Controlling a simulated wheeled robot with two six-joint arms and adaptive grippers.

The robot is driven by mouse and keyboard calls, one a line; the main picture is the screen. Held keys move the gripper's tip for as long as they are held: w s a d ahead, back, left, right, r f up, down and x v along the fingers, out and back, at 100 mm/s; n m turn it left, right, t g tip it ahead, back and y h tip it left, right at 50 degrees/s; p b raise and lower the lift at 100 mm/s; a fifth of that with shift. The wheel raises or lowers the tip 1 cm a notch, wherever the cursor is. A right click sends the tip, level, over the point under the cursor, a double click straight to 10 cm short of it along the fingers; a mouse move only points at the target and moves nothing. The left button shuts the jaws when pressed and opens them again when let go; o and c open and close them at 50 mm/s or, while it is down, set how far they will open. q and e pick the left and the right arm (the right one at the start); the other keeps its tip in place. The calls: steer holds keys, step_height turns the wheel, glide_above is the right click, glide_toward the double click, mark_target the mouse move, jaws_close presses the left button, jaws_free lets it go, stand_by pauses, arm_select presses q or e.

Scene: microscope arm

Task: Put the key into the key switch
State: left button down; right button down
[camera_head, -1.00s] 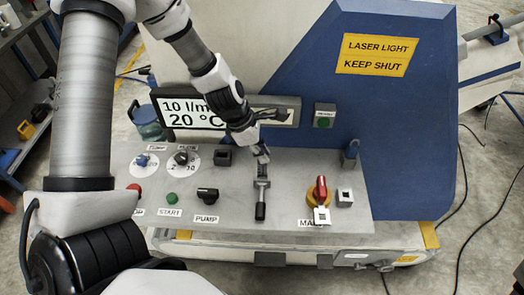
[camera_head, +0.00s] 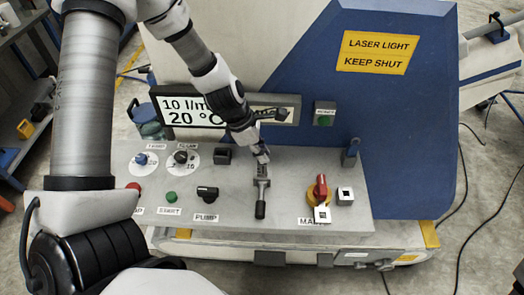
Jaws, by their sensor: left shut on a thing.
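My left gripper (camera_head: 262,154) reaches down from above to the middle of the grey control panel (camera_head: 290,215). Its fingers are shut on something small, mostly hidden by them. I take it to be the key, but its shape is not clear. Just below the fingertips is a grey fitting with a black handle (camera_head: 260,208). The fingertips overlap its upper end in the picture, and I cannot tell whether they touch. I cannot tell for sure which panel part is the key switch. My right gripper is not in view.
A red and yellow main switch (camera_head: 319,190) sits to the right on the panel, with white square tags beside it. A black pump knob (camera_head: 207,193) and a green start button (camera_head: 171,197) are to the left. A display (camera_head: 190,110) stands behind. A blue cover (camera_head: 390,120) rises at right.

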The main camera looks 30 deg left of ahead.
arm_select(q)
steer(key=shift+f+b, duration=1.8)
steer(key=shift+f, duration=0.3)
steer(key=c, duration=1.1)
jaws_free()
steer(key=shift+r, duration=0.1)
steer(key=shift+r, duration=0.1)
step_height(320, 180, up, 10)
steer(key=shift+f, duration=0.1)
